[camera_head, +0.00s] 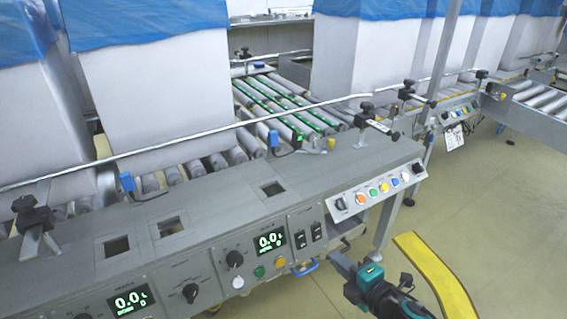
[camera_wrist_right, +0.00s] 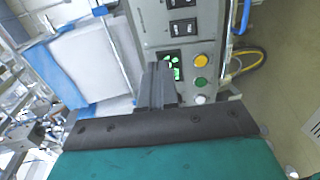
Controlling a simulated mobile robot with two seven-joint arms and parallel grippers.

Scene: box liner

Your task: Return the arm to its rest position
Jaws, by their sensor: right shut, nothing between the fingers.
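My right gripper (camera_head: 362,280) is at the lower right of the head view, in front of the machine's control panel and beside its lower edge. It is shut and empty. In the right wrist view its closed fingers (camera_wrist_right: 158,85) point toward the panel with the green display (camera_wrist_right: 176,68) and the yellow, green and white buttons. The fingers look apart from the panel, though the exact gap cannot be told. My left gripper is not in view.
The grey console (camera_head: 215,210) spans the front. Tall white boxes with blue liners (camera_head: 150,90) stand behind it on roller conveyors (camera_head: 275,100). A thin metal rail (camera_head: 250,122) runs above the console. Open floor (camera_head: 480,200) lies right. A yellow curved strip (camera_head: 437,275) is beside my right arm.

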